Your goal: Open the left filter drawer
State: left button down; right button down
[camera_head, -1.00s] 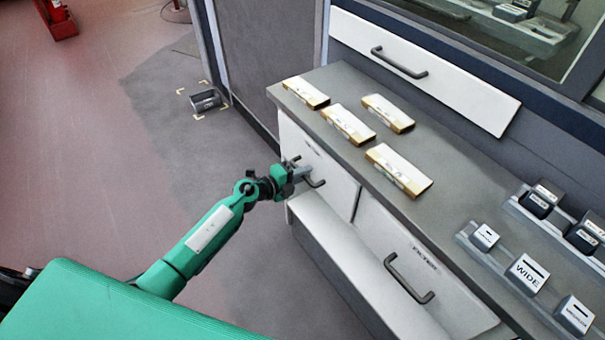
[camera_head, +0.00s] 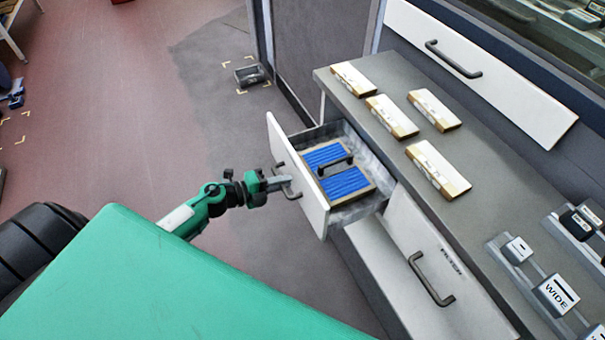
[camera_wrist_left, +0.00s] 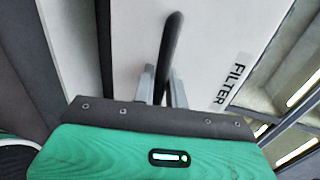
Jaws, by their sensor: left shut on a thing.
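The left filter drawer (camera_head: 299,178) is pulled out of the counter, with its white front standing well clear of the cabinet. Inside it lies a filter with blue pleats (camera_head: 345,183) and a dark handle across its middle. My left gripper (camera_head: 284,184) is shut on the drawer's dark bar handle (camera_head: 291,194). In the left wrist view the handle (camera_wrist_left: 171,50) runs between the two grey fingers (camera_wrist_left: 162,85), in front of the white drawer front marked FILTER (camera_wrist_left: 228,84). My right gripper is in neither view.
The right filter drawer (camera_head: 412,235) is closed flush beside it. Several white and tan boxes (camera_head: 391,117) lie on the grey counter (camera_head: 345,95). A dark tray (camera_head: 250,75) sits on the floor between corner marks. Floor left of the drawer is free.

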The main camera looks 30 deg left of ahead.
pick_arm(q)
jog(key=v, duration=0.4)
jog(key=shift+s+a+f, duration=0.2)
jog(key=shift+f, duration=0.2)
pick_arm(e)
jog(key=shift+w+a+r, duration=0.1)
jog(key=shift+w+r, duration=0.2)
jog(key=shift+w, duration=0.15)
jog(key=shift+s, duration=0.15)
pick_arm(q)
jog(key=c, duration=1.8)
grip_release()
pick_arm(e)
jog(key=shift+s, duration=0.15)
